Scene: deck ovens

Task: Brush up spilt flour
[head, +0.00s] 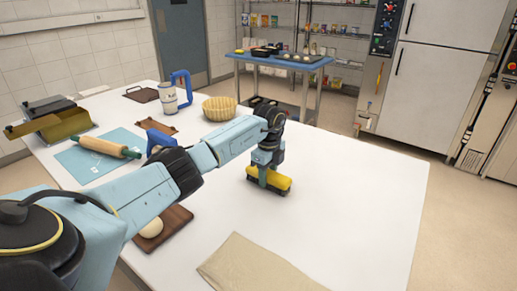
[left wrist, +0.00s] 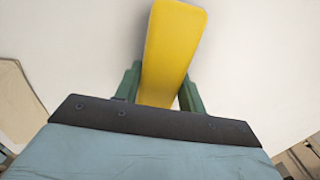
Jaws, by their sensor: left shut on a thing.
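My left gripper (head: 268,176) is shut on a yellow brush (head: 272,181) low over the white table (head: 350,200). Whether the brush touches the table I cannot tell. In the left wrist view the brush (left wrist: 174,50) stands out between the two green fingers of my left gripper (left wrist: 160,92). I see no flour on the white surface in either view; pale flour would be hard to make out there. My right gripper does not show.
A beige cloth (head: 255,268) lies at the near edge. The table's right side is clear.

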